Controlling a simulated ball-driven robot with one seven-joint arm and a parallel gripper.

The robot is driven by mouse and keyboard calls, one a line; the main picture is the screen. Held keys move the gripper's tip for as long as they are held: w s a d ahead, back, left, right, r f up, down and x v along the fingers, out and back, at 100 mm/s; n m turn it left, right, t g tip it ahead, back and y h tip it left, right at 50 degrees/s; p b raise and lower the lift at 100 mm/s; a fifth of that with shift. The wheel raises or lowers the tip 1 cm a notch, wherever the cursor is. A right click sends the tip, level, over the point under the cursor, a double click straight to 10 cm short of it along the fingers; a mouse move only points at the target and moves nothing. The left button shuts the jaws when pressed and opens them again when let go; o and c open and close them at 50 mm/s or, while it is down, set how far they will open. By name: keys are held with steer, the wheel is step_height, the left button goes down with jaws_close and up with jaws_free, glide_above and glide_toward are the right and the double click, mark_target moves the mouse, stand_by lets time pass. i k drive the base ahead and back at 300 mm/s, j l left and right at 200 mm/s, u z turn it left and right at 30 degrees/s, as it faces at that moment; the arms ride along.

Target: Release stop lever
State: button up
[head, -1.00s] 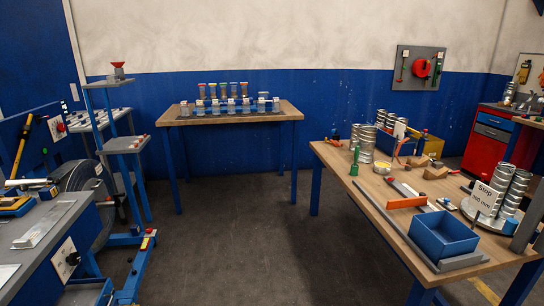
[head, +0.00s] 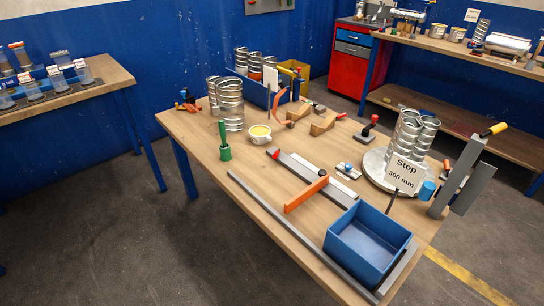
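A sign reading "Stop 300 mm" (head: 400,174) stands at the right end of the wooden workbench (head: 205,160), in front of a round grey plate (head: 375,172) with spiral metal ducts (head: 411,135). Left of it, a grey rail (head: 300,172) lies on the bench with a red piece at its far end. A small dark lever (head: 369,126) with a red tip stands behind the sign. I cannot tell which part is the stop lever or how it is set. My gripper is not in view.
A blue open bin (head: 368,243) sits at the bench's front corner, beside a long grey edge strip (head: 290,232). Grey uprights (head: 460,175) rise at the right. Floor left of the bench is clear.

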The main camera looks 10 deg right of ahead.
mark_target(277, 154)
steer(key=i+j+z, duration=0.3)
steer(key=i+j, duration=1.5)
steer(key=i, duration=0.1)
